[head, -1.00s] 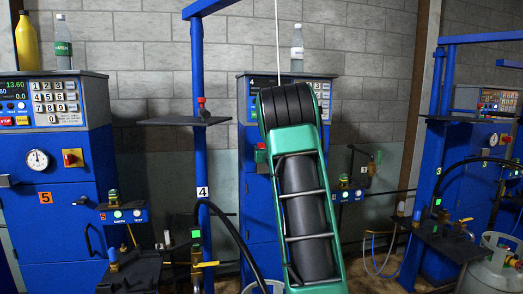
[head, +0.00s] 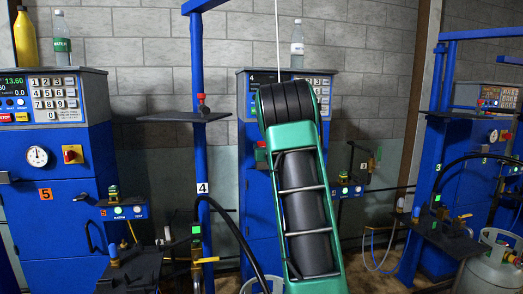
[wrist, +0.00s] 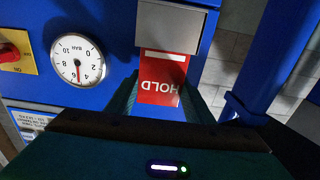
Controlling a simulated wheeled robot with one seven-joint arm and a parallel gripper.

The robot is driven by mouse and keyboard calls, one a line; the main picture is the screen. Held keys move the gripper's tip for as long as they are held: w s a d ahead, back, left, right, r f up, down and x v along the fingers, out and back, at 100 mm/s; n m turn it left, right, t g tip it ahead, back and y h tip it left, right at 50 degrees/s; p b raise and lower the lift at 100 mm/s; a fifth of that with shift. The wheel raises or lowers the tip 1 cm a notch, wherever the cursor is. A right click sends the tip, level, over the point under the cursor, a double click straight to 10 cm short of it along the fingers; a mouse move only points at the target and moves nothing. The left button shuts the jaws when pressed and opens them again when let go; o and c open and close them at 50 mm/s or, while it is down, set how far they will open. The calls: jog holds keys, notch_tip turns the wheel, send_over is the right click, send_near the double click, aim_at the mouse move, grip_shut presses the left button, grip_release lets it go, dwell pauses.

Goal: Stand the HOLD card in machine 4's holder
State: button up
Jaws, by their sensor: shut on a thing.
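The red HOLD card (wrist: 164,72) shows in the wrist view, its white lettering upside down there. My gripper (wrist: 160,98) is shut on it, with dark green fingers at its sides. The card's far end, with a white stripe, meets the edge of a grey metal holder (wrist: 170,26) on a blue machine front. I cannot tell whether it is inside the holder or just against it. In the head view machine 4 (head: 256,205) stands mid-picture, largely covered by my green and black arm. The gripper and card are hidden there.
A pressure gauge (wrist: 77,60) and a red switch (wrist: 10,52) are beside the holder. A blue post (head: 198,130) with a small shelf stands left of my arm. Machine 5 (head: 55,215) is at left, and a grey gas bottle (head: 490,262) at lower right.

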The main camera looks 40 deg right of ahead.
jog(key=shift+f, duration=0.6)
dwell(0.3)
jog(key=o, duration=1.2)
jog(key=shift+s+a, duration=0.1)
jog(key=v, duration=1)
jog(key=shift+s+a+f, duration=0.1)
jog(key=shift+a, duration=0.1)
